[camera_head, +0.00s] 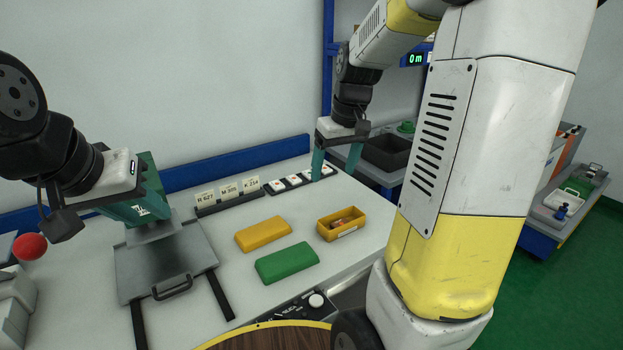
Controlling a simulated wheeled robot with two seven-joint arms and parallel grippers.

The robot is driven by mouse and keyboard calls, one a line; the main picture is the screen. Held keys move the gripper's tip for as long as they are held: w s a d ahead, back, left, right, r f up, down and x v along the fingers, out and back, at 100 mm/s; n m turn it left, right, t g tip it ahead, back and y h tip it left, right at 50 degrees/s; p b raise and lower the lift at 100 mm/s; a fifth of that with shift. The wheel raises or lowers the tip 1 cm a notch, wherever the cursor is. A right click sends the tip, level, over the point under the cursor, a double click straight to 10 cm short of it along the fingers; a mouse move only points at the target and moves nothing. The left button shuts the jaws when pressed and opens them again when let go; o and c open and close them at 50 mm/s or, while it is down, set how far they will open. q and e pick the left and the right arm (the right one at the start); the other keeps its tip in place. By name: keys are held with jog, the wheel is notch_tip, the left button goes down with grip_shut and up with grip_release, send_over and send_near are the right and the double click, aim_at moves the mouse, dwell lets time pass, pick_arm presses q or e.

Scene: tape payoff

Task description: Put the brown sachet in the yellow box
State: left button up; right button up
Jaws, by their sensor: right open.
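The open yellow box (341,230) stands on the bench right of centre. A small brown item (346,220) lies inside it, consistent with the brown sachet, though too small to tell for certain. My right gripper (336,168) hangs above and behind the box, its teal fingers spread apart and empty. It is near the row of small white pieces and apart from the box. My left gripper (150,222) is at the left, over the grey metal plate; its fingertips are too overlapped to tell their opening.
A yellow block (263,233) and a green block (287,262) lie left of the box. Labelled cards (228,190) stand behind them. The grey plate (160,268) has a handle. A red ball (30,246) is at far left. A dark bin (387,152) stands behind right.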

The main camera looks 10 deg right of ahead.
jog(key=s+a+r+m+t, duration=0.1)
jog(key=s+a+r+t, duration=0.1)
jog(key=s, duration=0.6)
jog(key=s+a+r+m+t+y, duration=0.1)
jog(key=s+a+r, duration=0.3)
jog(key=s, duration=0.5)
jog(key=shift+s+a+r+t, duration=0.15)
jog(key=shift+a+r+t, duration=0.25)
jog(key=shift+a, duration=0.45)
jog(key=shift+f, duration=0.1)
